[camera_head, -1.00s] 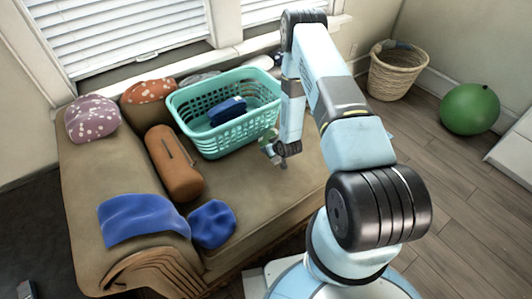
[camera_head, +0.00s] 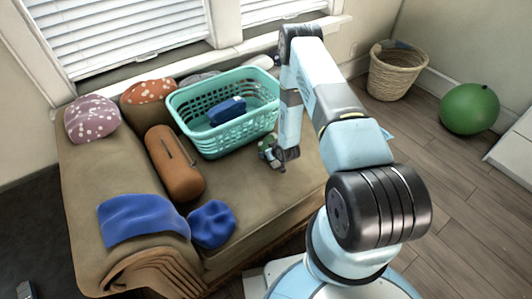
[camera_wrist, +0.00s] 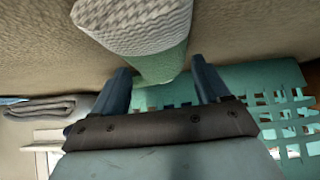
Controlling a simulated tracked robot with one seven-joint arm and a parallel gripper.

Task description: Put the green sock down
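The green sock (camera_wrist: 160,67) shows in the wrist view, green at its near end and whitish and ribbed (camera_wrist: 135,25) beyond. Its near end lies between the two fingers of my gripper (camera_wrist: 162,72). The fingers stand wide apart, with narrow gaps seen beside the sock, so my gripper looks open around it. In the head view my gripper (camera_head: 279,164) is low over the sofa seat (camera_head: 235,177), just in front of the basket. A small green patch of the sock (camera_head: 266,144) shows there. I cannot tell how fully the sock rests on the seat.
A teal laundry basket (camera_head: 190,126) with a blue item (camera_head: 227,110) stands close behind my gripper. An orange-brown bolster (camera_head: 172,165), blue cloth (camera_head: 143,219) and blue beanie-like bundle (camera_head: 212,224) lie left. The seat's front middle is bare. A wicker basket (camera_head: 393,75) and green ball (camera_head: 470,109) are right.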

